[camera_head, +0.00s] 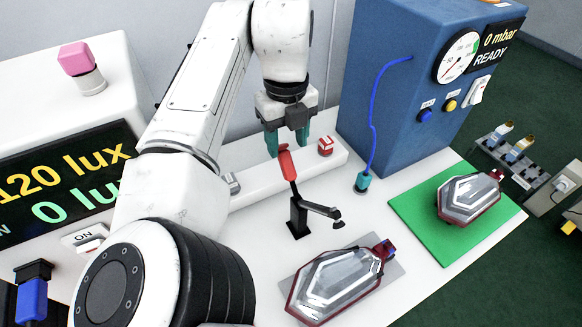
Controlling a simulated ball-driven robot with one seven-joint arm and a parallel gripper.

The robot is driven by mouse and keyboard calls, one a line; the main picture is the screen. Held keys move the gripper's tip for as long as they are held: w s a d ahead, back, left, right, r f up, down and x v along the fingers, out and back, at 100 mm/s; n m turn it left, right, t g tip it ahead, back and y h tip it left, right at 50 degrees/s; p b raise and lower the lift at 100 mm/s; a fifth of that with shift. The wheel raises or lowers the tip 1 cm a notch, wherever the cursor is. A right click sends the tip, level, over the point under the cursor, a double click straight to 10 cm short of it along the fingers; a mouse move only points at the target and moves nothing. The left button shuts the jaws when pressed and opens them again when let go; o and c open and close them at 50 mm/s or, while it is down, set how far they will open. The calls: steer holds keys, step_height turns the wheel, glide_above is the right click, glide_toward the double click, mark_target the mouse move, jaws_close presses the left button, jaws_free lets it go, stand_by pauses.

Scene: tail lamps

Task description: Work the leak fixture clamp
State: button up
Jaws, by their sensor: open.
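The leak fixture clamp (297,213) is a black toggle clamp with a red handle (287,164) standing up. Its black arm (322,210) reaches out to the right, with its tip short of the lamp. A tail lamp (335,283) with a clear lens and red rim lies on a grey plate (394,270) in front of the clamp. My gripper (287,140) points down just above and behind the red handle. Its teal fingers are open, and the handle's top overlaps the space between them in the picture. I cannot tell whether they touch it.
A blue tester box (400,120) reads 0 mbar READY, with a blue hose ending in a teal plug (362,182). Another lamp (468,197) lies on a green mat (413,212). A lux display (60,185) stands left.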

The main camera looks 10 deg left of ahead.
mark_target(287, 159)
steer(key=shift+f+b, duration=2.65)
steer(key=shift+f, duration=0.85)
steer(key=shift+c, duration=0.2)
jaws_close()
